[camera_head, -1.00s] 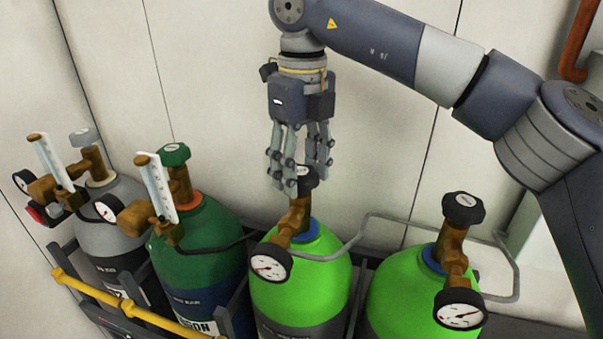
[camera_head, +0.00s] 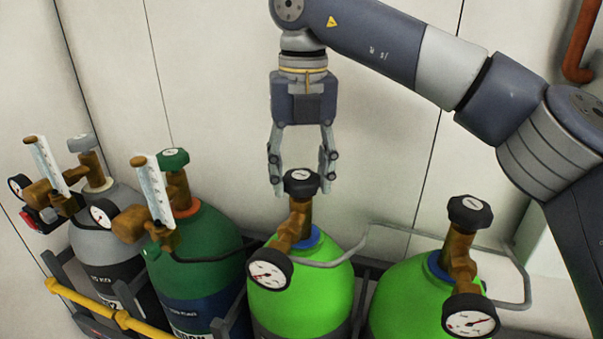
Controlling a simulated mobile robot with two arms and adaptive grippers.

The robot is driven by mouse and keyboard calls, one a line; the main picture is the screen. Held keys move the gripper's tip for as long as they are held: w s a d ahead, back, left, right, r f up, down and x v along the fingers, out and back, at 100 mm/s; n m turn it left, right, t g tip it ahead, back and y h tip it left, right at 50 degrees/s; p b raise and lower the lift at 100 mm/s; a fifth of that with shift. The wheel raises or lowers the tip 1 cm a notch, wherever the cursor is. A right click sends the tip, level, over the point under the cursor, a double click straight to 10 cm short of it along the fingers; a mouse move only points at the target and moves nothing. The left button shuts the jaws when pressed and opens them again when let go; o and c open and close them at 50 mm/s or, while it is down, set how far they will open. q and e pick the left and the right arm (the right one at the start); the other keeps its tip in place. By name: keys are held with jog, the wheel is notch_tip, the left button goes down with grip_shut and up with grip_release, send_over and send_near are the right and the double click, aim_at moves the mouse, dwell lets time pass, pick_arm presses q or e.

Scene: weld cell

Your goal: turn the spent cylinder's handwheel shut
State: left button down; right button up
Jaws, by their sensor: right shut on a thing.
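My right gripper (camera_head: 301,183) points down over the left of two bright green cylinders (camera_head: 318,277). Its fingers are shut on that cylinder's black handwheel (camera_head: 301,179), one finger on each side. The handwheel sits on a brass valve (camera_head: 299,212) with a round white gauge (camera_head: 269,269) in front. The second bright green cylinder (camera_head: 405,295) stands to the right, with its own black handwheel (camera_head: 469,210) and gauge (camera_head: 470,322). The gauge readings are too small to tell which cylinder is spent. My left gripper is not in view.
A dark green cylinder (camera_head: 205,245) and a grey cylinder (camera_head: 105,245) with brass regulators stand at the left. A yellow bar (camera_head: 95,301) crosses in front of them. A grey metal rail (camera_head: 440,235) runs behind the bright green cylinders. A pale wall is close behind.

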aim_at(303, 175)
jog(key=shift+r, duration=0.1)
dwell(0.3)
jog(key=o, duration=1.1)
jog(key=shift+c, duration=0.2)
notch_tip(303, 175, up, 12)
jog(key=shift+d, duration=0.1)
